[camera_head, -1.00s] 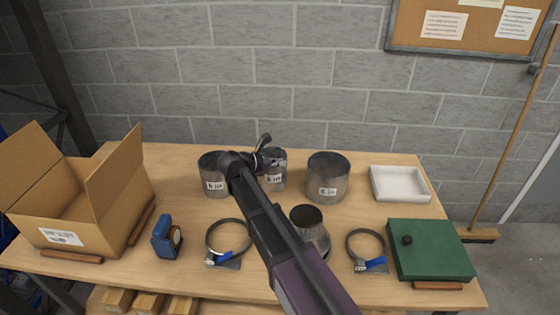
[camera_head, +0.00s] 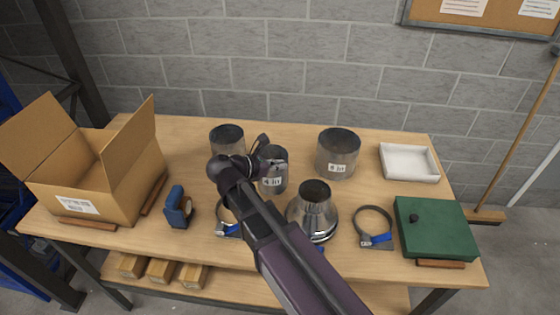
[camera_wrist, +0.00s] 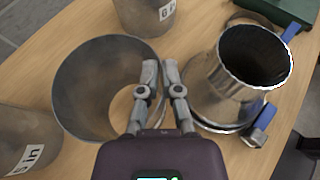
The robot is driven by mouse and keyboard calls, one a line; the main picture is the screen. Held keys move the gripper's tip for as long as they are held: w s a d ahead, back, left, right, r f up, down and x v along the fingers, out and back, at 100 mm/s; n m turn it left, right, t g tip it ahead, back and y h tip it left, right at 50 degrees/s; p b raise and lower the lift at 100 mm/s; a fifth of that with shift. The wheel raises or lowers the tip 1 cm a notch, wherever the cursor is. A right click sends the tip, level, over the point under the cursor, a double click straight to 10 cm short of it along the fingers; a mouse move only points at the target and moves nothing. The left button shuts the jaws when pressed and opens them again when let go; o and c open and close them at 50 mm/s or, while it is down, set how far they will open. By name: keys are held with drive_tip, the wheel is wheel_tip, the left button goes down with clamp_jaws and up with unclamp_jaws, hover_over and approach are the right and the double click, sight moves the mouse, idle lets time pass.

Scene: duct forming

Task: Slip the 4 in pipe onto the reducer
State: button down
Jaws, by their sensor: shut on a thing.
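The 4 in pipe (camera_head: 271,182) is a grey metal tube, upright, behind and left of the reducer in the head view. My gripper (camera_head: 276,162) is shut on its rim. In the wrist view, my gripper's fingers (camera_wrist: 160,72) close on the near-reducer side of the pipe wall (camera_wrist: 80,85), and the wood shows through the open tube. The pipe's height above the table is hard to tell. The reducer (camera_head: 312,214) is a shiny cone standing narrow end up on the table; in the wrist view it (camera_wrist: 212,88) is right of the fingers, apart from the pipe.
Another pipe (camera_head: 226,136) stands left and a wider one (camera_head: 338,155) right, behind the work. Blue-handled clamps (camera_head: 375,240) lie near the reducer. A tape holder (camera_head: 176,208), cardboard box (camera_head: 65,203), white tray (camera_head: 410,177) and green case (camera_head: 432,240) stand around.

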idle(0.6)
wheel_tip(320, 180, up, 16)
drive_tip(key=p, duration=1.6)
drive_tip(key=shift+a, duration=0.1)
